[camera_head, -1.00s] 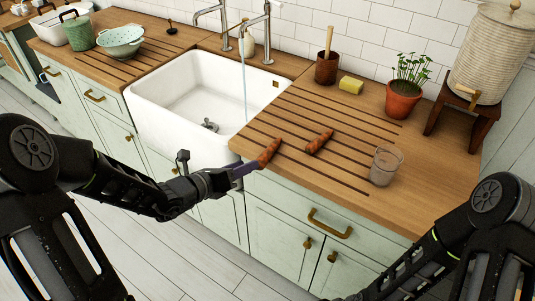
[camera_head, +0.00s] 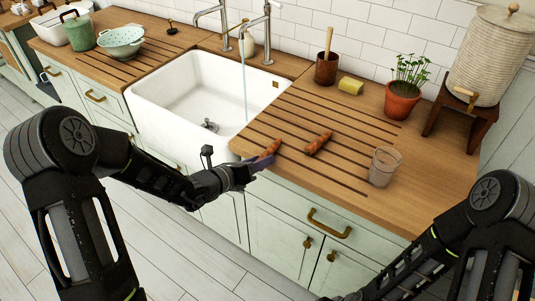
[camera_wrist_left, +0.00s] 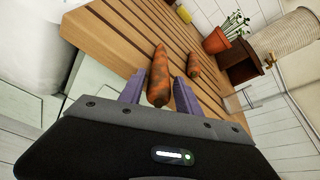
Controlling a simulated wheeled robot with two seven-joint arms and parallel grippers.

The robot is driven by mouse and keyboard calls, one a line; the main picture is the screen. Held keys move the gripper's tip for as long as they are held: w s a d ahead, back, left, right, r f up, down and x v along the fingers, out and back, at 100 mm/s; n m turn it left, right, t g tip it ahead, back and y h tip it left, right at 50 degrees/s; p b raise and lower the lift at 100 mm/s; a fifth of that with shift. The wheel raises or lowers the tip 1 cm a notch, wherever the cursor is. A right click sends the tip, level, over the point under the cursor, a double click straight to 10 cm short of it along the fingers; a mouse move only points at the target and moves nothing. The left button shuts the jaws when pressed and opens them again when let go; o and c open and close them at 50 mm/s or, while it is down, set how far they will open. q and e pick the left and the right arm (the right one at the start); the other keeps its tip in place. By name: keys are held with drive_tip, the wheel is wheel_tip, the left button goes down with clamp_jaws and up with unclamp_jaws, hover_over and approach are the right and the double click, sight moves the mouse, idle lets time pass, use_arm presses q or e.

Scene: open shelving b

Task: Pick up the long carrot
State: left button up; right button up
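The long carrot (camera_head: 272,147) lies on the wooden draining board at its front edge, right of the sink. A second, shorter-looking carrot (camera_head: 318,143) lies to its right. My left gripper (camera_head: 264,161) is at the counter's front edge, by the near end of the long carrot. In the left wrist view the long carrot (camera_wrist_left: 158,72) lies between the open purple fingers (camera_wrist_left: 160,84), with a small gap on each side. The shorter carrot (camera_wrist_left: 194,65) is beyond the right finger. My right arm is at the lower right; its gripper is out of view.
A clear glass (camera_head: 385,166) stands on the grooved counter (camera_head: 330,182), right of the carrots. A potted plant (camera_head: 402,98), yellow sponge (camera_head: 350,86) and brown cup (camera_head: 327,68) stand farther back. The white sink (camera_head: 190,92) is left, with water running from the tap.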

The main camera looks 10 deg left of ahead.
use_arm(q)
drive_tip(key=shift+c, duration=0.2)
idle(0.3)
clamp_jaws()
